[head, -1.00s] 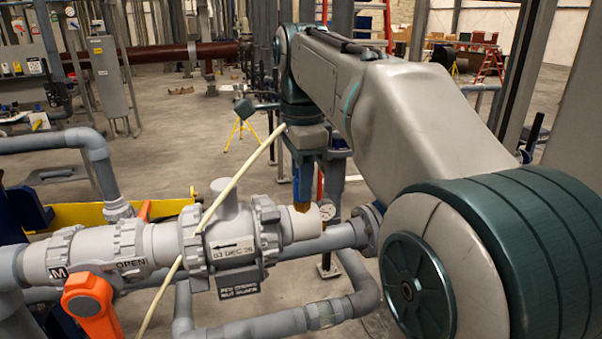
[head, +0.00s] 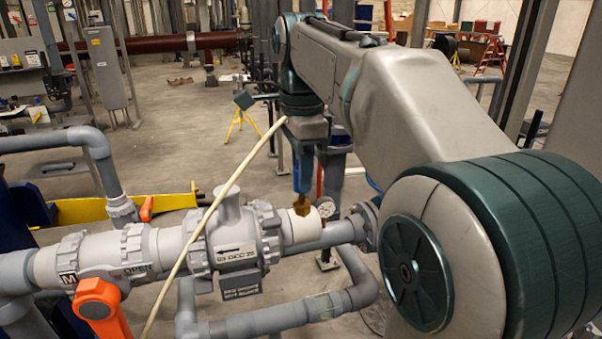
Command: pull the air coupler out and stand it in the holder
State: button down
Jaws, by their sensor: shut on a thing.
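My gripper (head: 304,180) hangs below my wrist, above the right end of the grey pipe assembly (head: 150,248). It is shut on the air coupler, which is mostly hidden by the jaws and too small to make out. The cream air hose (head: 213,205) rises from the lower left across the pipe to my wrist. A brass fitting (head: 301,206) stands on the white pipe end (head: 303,228), just under the jaws. I cannot tell whether the coupler still touches it. I cannot make out the holder.
An orange valve handle (head: 98,302) sits at the lower left beside the OPEN label. A pressure gauge (head: 326,207) is close to the right of the brass fitting. Lower grey pipes (head: 270,319) run beneath.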

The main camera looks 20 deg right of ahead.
jog(key=shift+r+p, duration=0.8)
jog(key=shift+r, duration=0.55)
